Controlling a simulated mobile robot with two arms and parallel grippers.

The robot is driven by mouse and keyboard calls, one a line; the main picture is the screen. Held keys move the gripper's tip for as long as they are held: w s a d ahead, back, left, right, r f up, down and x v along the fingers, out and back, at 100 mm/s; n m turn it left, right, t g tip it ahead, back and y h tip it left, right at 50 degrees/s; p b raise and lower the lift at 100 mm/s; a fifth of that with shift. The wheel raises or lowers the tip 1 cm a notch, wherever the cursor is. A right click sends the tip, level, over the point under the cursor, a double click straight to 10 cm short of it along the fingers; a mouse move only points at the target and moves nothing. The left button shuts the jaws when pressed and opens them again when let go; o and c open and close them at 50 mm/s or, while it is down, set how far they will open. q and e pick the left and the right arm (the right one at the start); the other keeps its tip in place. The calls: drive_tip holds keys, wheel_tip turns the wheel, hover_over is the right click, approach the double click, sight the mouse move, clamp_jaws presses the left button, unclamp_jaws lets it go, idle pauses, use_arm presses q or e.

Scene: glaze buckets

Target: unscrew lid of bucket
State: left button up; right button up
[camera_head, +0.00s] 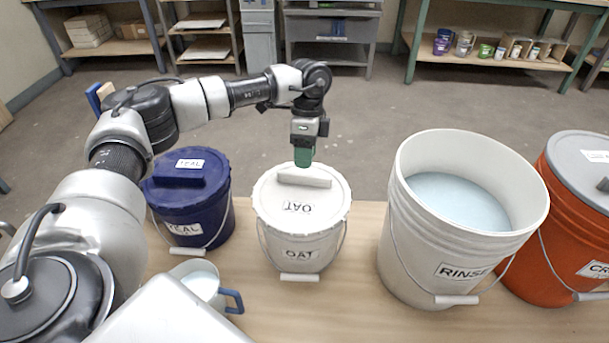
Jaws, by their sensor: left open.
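A white bucket labelled OAT (297,250) stands upright on the wooden table near the middle of the head view. Its white lid (285,211) is on it, with a raised bar handle (304,175) across the far part of the top. My left gripper (304,158) points down at that handle from above, with its green fingertips just over or touching it; I cannot tell which. The gripper is open, and the gap between the fingers is hard to see from here. My right gripper is not in view.
A blue TEAL bucket (190,215) with its lid on stands to the left. A white mug with a blue handle (204,284) is in front. An open RINSE bucket (430,250) of pale liquid and an orange bucket (535,268) stand right. Bare table (335,310) lies in front of OAT.

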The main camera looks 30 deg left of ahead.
sight(304, 174)
use_arm(q)
drive_tip(key=shift+b+x, duration=0.45)
drive_tip(key=shift+x, duration=2.1)
drive_tip(key=shift+f, duration=0.1)
clamp_jaws()
